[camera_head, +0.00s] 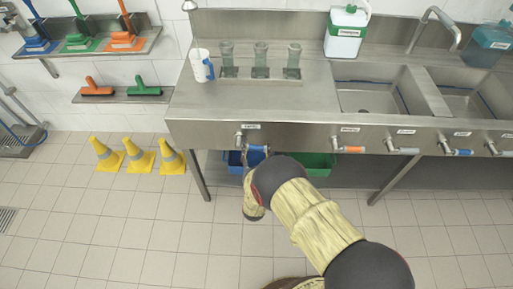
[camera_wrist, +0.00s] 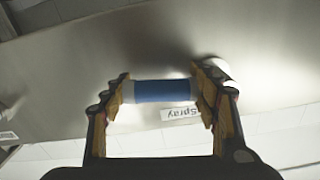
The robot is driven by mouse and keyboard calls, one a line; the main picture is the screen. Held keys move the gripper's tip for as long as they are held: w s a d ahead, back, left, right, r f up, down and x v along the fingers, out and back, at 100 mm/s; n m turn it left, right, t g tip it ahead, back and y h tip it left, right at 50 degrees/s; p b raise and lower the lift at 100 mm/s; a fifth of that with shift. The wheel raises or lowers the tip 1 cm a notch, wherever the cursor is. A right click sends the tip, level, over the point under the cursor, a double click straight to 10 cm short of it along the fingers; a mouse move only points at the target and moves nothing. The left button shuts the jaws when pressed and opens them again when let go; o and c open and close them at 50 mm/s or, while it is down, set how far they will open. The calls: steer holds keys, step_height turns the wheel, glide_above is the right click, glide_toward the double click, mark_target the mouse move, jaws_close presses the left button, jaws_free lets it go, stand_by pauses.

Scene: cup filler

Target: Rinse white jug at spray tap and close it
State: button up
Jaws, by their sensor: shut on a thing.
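The white jug (camera_head: 202,66) with a blue handle stands upright on the steel counter, left of the glasses. The spray tap's blue lever (camera_head: 258,148) sticks out from the counter's front panel, below a small label (camera_head: 250,126). In the wrist view the blue lever (camera_wrist: 162,91) lies crosswise between my fingers, with the label "Spray" (camera_wrist: 188,113) beside it. My gripper (camera_wrist: 165,88) is shut on this lever, one finger at each end of its blue part. In the head view my arm partly hides the gripper. I cannot see any water running.
Three glasses (camera_head: 260,60) stand on a recessed tray. Two sinks lie to the right, with a faucet (camera_head: 437,25) and a white-green canister (camera_head: 345,35) behind. More levers, one orange (camera_head: 351,149), line the front. Yellow cones (camera_head: 141,157) stand on the floor at left.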

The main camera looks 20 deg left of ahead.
steer(key=c, duration=0.3)
steer(key=shift+r+n, duration=0.6)
steer(key=shift+n, duration=0.4)
steer(key=o, duration=1.6)
steer(key=shift+o, duration=0.5)
steer(key=v, duration=1.2)
steer(key=shift+d, duration=0.1)
